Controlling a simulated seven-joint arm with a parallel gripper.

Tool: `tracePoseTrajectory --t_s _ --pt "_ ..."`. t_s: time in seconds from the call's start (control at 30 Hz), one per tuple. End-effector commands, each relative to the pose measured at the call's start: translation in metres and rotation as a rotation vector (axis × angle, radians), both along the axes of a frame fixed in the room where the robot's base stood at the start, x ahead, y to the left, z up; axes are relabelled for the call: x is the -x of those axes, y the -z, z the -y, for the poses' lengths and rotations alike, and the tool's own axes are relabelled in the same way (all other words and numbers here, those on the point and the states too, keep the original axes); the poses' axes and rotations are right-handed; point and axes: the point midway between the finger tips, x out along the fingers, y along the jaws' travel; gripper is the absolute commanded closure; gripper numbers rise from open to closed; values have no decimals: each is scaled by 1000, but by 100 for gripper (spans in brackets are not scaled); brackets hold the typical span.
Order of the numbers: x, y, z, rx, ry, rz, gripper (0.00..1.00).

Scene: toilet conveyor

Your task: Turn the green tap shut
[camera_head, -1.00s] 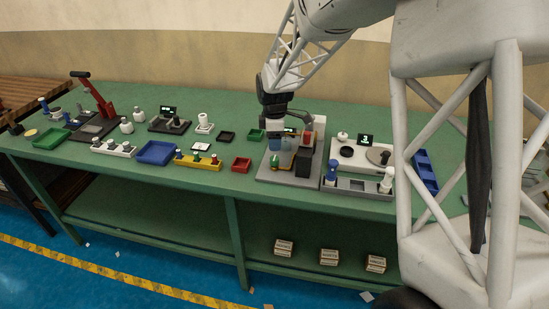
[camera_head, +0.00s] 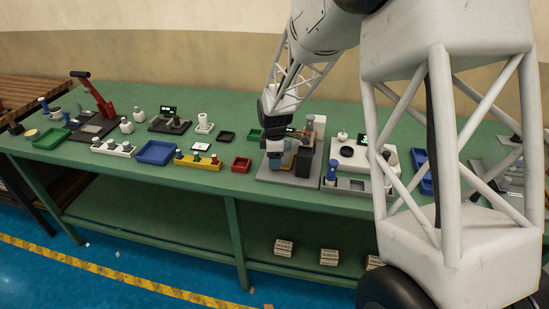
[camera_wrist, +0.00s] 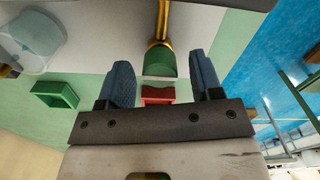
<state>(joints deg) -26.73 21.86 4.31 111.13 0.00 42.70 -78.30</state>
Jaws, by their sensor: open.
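The green tap (camera_wrist: 160,62) sits at the end of a brass pipe (camera_wrist: 158,22) in the wrist view. My gripper (camera_wrist: 160,66) is open, with one dark blue finger on each side of the tap. Gaps show between the tap and both fingers, so I see no contact. In the head view my gripper (camera_head: 275,157) is low at the front of the grey station (camera_head: 262,174) and hides the tap there.
A clear vessel (camera_wrist: 32,36) stands left of the tap in the wrist view.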

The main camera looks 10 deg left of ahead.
Motion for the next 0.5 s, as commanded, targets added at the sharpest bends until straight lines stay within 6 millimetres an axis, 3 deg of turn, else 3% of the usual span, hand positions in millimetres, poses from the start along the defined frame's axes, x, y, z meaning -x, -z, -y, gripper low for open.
tracePoseTrajectory --t_s 0.3,0.5 --pt "0 1 0 0 0 0 42" --pt "0 1 0 0 0 0 73"
